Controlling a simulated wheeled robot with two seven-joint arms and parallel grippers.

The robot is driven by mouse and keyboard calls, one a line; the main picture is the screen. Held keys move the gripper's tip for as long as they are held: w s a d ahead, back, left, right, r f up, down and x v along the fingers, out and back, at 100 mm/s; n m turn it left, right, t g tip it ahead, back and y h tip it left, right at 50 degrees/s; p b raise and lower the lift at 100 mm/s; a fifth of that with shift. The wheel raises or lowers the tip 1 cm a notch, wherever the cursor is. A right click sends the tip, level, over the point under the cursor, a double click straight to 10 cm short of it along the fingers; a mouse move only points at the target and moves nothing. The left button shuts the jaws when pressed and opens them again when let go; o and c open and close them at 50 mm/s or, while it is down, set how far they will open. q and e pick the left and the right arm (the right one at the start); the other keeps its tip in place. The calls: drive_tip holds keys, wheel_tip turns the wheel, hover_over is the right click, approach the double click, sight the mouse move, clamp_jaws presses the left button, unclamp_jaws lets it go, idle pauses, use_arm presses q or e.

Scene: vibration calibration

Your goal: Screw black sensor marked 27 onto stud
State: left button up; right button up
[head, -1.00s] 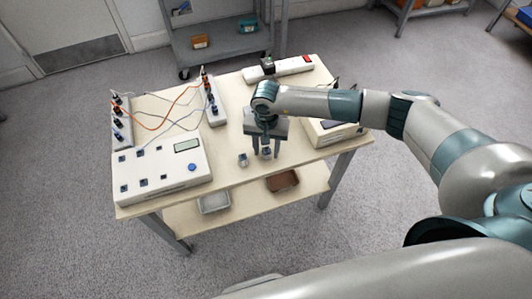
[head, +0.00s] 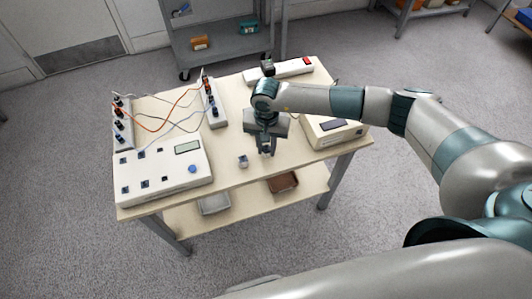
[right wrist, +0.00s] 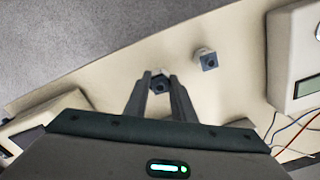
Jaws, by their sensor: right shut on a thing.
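My right gripper (head: 266,148) points down over the front part of the table. Its fingers are shut on a small dark sensor (right wrist: 160,83), which shows between the fingertips in the right wrist view. In the head view the fingers mostly hide this sensor. A second small piece with a dark square top and pale body (head: 243,161) stands on the table just left of the gripper; it also shows in the right wrist view (right wrist: 207,60). No number can be read on either piece, and I cannot make out a stud. My left gripper is not in view.
On the table (head: 232,178), a white box with a screen and blue knob (head: 165,170) stands at left. Another instrument (head: 333,131) is at right. Terminal strips with wires (head: 123,125) and a power strip (head: 293,69) are behind. Trays (head: 283,182) lie on the lower shelf.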

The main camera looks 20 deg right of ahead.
drive_tip(key=shift+r+p, duration=0.45)
drive_tip(key=shift+r, duration=1)
drive_tip(key=shift+w+d, duration=0.1)
